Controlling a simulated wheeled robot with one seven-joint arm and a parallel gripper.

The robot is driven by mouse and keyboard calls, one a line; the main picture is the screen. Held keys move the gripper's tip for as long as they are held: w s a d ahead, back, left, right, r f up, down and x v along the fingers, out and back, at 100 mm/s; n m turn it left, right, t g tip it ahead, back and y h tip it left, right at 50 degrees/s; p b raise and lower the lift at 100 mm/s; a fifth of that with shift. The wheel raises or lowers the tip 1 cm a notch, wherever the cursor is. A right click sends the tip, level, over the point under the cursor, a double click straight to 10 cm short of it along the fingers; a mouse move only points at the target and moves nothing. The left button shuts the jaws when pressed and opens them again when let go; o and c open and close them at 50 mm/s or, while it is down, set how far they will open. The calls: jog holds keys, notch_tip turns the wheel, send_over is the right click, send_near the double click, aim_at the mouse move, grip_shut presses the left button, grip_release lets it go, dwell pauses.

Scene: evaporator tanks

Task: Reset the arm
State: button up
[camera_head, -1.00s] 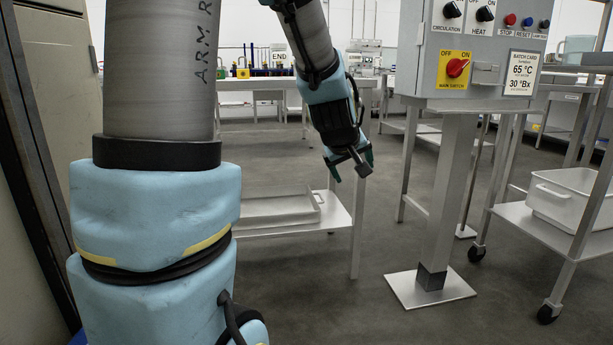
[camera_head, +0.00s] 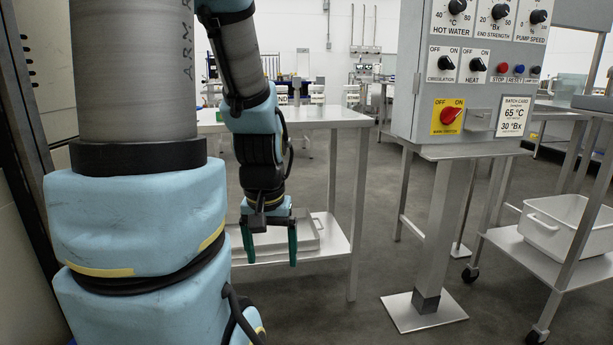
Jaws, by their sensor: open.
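My arm hangs in the left half of the view. Its upper link stands close to the camera, and its forearm comes down behind that link. My gripper (camera_head: 270,254) points down with its two dark green fingers apart. Nothing shows between the fingers. It hangs in front of the steel table (camera_head: 325,114), at about the height of that table's lower shelf in the picture. I cannot tell the exact distance between the gripper and the shelf.
A grey control panel (camera_head: 408,95) on a post stands right of the gripper, with a red main switch (camera_head: 450,117). A shallow grey tray (camera_head: 318,236) lies on the lower shelf. A wheeled cart (camera_head: 540,264) with a white bin (camera_head: 562,225) stands at right. Floor between is clear.

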notch_tip(320, 180, up, 25)
jog(key=p, duration=2.2)
jog(key=shift+o, duration=0.2)
jog(key=shift+r+p, duration=0.15)
jog(key=shift+p, duration=0.3)
jog(key=shift+o, duration=0.8)
